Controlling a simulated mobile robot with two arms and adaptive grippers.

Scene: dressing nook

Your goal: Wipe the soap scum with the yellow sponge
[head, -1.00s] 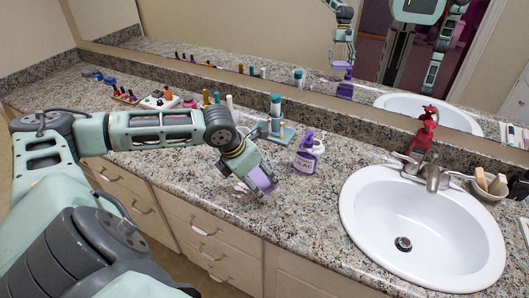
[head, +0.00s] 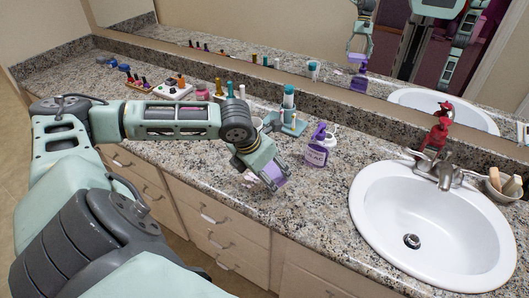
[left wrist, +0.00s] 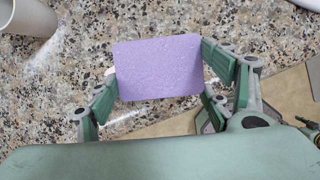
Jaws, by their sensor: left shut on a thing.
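My left gripper (head: 268,172) is shut on a flat lilac-purple sponge (head: 275,174), held low over the granite counter in front of the purple bottle. In the left wrist view the sponge (left wrist: 158,68) is pinched at its sides between the two fingers of my left gripper (left wrist: 160,82). I cannot tell whether it touches the counter. A pale smear (left wrist: 42,55), perhaps soap scum, shows on the granite to its left in that view. No yellow sponge shows. My right gripper shows only as a small mirror reflection.
A purple pump bottle (head: 317,154) stands close to the right of my left gripper. A teal-capped bottle on a stand (head: 289,108) and nail polish rows are behind. The white sink (head: 430,225) is at the right, with a red dispenser (head: 437,135) behind it.

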